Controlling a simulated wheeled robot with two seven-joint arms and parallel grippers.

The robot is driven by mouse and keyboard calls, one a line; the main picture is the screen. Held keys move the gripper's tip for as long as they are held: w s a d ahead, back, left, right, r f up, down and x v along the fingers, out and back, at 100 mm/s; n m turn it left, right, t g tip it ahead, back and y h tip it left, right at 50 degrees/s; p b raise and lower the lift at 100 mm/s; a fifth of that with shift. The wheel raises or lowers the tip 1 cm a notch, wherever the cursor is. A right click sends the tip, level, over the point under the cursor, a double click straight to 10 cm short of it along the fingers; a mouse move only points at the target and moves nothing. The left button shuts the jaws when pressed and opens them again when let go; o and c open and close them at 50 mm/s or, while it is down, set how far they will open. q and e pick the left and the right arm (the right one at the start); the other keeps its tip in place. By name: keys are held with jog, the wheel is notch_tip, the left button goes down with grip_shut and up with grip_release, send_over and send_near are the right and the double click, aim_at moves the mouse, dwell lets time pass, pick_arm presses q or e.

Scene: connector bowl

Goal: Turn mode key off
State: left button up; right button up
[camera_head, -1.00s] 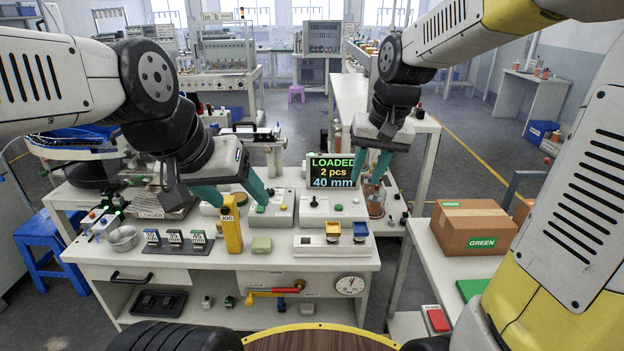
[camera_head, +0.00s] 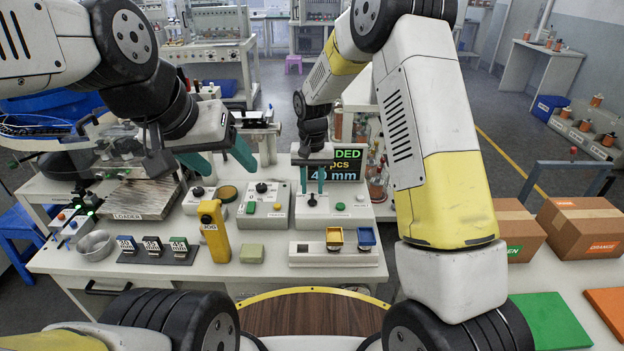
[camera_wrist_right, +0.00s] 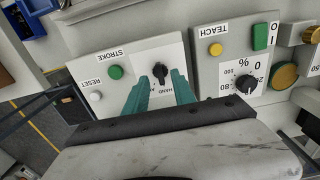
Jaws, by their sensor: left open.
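The mode key is a black knob (camera_wrist_right: 160,70) on a grey control box in the right wrist view, with HAND lettering beside it. It shows in the head view as a small dark knob (camera_head: 312,201). My right gripper (camera_head: 313,188) points down over it, open. In the right wrist view its teal fingers (camera_wrist_right: 160,78) stand apart on either side of the key. I cannot tell whether they touch it. The same box has a green STROKE button (camera_wrist_right: 115,72) and a white RESET button (camera_wrist_right: 97,96). My left gripper (camera_head: 230,172) is open and empty above the bench, left of the boxes.
A TEACH box (camera_head: 263,211) with its own dial stands just left of the key's box. A display (camera_head: 345,160), partly hidden by my right arm, stands behind. A yellow JOG pendant (camera_head: 213,232) and a tray with yellow and blue parts (camera_head: 310,253) are in front.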

aim_at(313, 197)
jog(key=shift+f, duration=1.55)
grip_shut()
jog(key=n, duration=0.4)
jog(key=shift+d+n, duration=0.1)
jog(key=shift+n, duration=0.2)
jog(key=n, duration=0.4)
jog(key=shift+n, duration=0.3)
